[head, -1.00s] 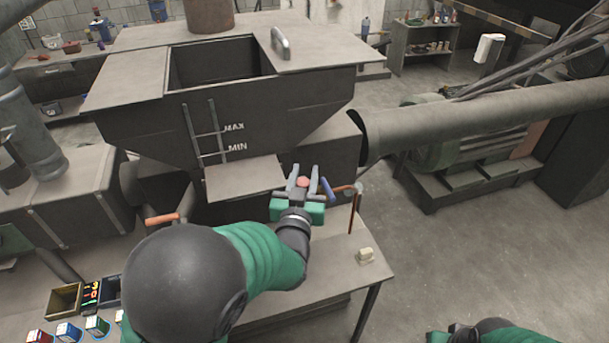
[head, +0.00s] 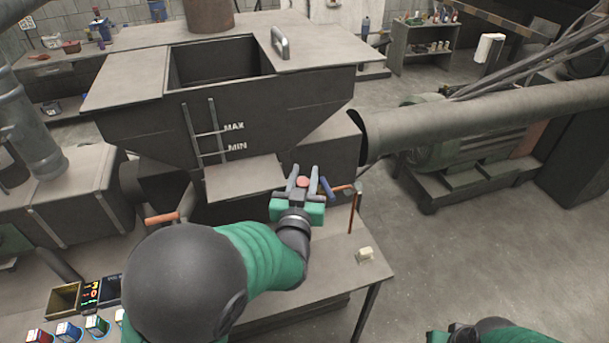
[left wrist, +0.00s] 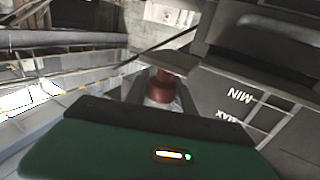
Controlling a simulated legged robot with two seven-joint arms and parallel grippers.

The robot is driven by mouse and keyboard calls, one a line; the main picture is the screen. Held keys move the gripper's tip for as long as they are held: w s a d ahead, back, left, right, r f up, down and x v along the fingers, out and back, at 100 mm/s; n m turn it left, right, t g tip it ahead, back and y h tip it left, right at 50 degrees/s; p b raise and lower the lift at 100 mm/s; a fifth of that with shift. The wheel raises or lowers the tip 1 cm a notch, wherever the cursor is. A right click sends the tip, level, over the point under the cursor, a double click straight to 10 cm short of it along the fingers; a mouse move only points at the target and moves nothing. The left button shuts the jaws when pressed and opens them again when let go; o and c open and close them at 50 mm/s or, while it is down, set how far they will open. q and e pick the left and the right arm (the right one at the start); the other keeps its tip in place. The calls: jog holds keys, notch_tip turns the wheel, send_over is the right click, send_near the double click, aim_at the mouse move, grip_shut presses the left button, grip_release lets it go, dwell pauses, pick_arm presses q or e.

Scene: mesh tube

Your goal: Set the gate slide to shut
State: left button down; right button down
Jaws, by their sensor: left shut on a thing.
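The hopper (head: 262,118) has MAX and MIN marks and an open top. A flat grey plate (head: 240,178) sticks out low on its front; I cannot tell for sure whether it belongs to the gate slide. My left gripper (head: 303,180) is right of this plate, with its fingers shut around a red knob (head: 302,182). In the left wrist view the red knob (left wrist: 160,86) stands between the fingers, above my green gripper body. The knob's link to the slide is hidden.
A blue-gripped lever (head: 327,188) and an orange-brown bar (head: 346,188) are close to the right of my left gripper. An orange handle (head: 162,217) is left of the plate. A small cream block (head: 366,255) sits on the table (head: 335,262).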

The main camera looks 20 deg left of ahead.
pick_arm(q)
jog(key=shift+d+f, duration=0.1)
jog(key=shift+f, duration=0.15)
jog(key=shift+w+a+f+b, duration=0.1)
jog(key=shift+w+a+b, duration=0.15)
jog(key=shift+w+b, duration=0.15)
jog(key=w+a+b, duration=0.3)
jog(key=w, duration=0.2)
jog(key=shift+a, duration=0.25)
jog(key=c, duration=1.3)
grip_release()
jog(key=shift+w+d, duration=0.1)
jog(key=shift+o, duration=1.2)
jog(key=shift+w, duration=0.1)
jog(key=shift+w+d, duration=0.1)
jog(key=shift+w, duration=0.05)
